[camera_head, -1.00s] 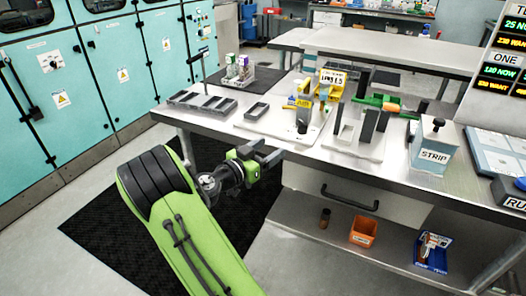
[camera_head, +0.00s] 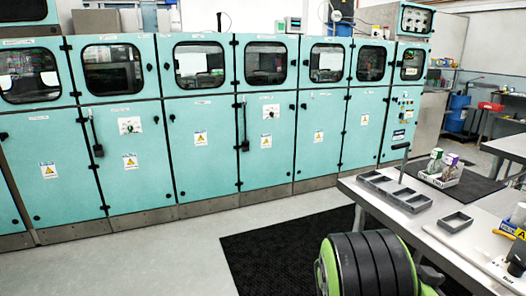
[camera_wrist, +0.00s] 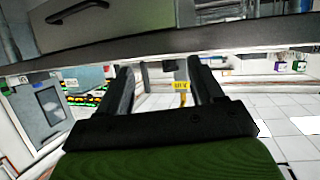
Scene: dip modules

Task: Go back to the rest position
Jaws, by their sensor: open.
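My gripper (camera_wrist: 160,78) shows in the wrist view with its two dark fingers apart and nothing between them. In that view a drawer front with a dark handle and a bench edge run across the top, and the fingers point away toward the room beyond. In the head view the gripper is out of sight. Only a green and black part of my arm shows at the bottom right, beside the workbench (camera_head: 388,213).
A row of teal cabinets (camera_head: 200,140) stands along the back wall. The bench holds a grey compartment tray (camera_head: 394,191), a small dark tray (camera_head: 455,222) and a rack of small bottles (camera_head: 440,177). A black mat (camera_head: 280,250) lies on the floor. Open floor is at the left.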

